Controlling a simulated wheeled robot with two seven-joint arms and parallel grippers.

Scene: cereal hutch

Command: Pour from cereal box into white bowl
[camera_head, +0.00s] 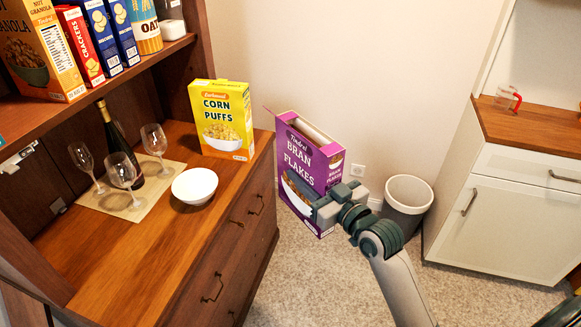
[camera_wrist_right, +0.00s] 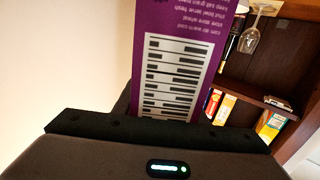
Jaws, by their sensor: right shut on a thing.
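A purple Bran Flakes box (camera_head: 303,165) is held upright with a slight tilt in the air, to the right of the wooden hutch. Its top looks open, with a flap sticking out at the left. My right gripper (camera_head: 325,206) is shut on the lower right part of the box. In the right wrist view the box (camera_wrist_right: 180,60) fills the upper middle, showing its printed side panel. The white bowl (camera_head: 194,186) stands on the hutch counter, left of the box and apart from it; its inside looks empty. My left gripper is not in view.
A yellow Corn Puffs box (camera_head: 221,120) stands at the counter's back right. Wine glasses (camera_head: 122,172) and a dark bottle (camera_head: 117,135) stand on a mat left of the bowl. A grey bin (camera_head: 406,200) stands on the floor at right. A shelf (camera_head: 95,88) overhangs the counter's left part.

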